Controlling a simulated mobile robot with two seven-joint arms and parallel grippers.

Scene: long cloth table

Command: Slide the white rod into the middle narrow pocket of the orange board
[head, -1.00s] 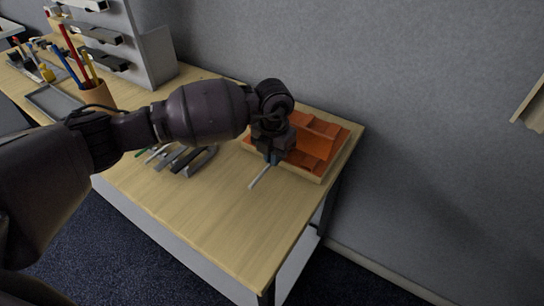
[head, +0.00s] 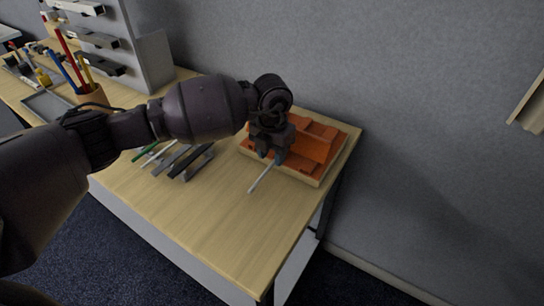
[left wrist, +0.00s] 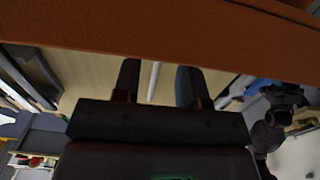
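The orange board (head: 318,150) lies in a light wooden tray near the table's right end. An orange band of it crosses the top of the left wrist view (left wrist: 160,32). The white rod (head: 261,179) sticks out from the board's front-left side over the table; its far end is hidden near my gripper, so I cannot tell how deep it sits. My left gripper (head: 270,157) is open at that end. In the left wrist view the rod (left wrist: 153,80) shows between the two spread fingers, apart from both. A dark shape at right there may be my right arm.
Several dark grey bars (head: 183,160) and a green rod (head: 143,153) lie left of the board. A pencil cup (head: 93,97), a shallow tray (head: 52,105) and a grey rack (head: 153,60) stand further left. The front right of the table is clear.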

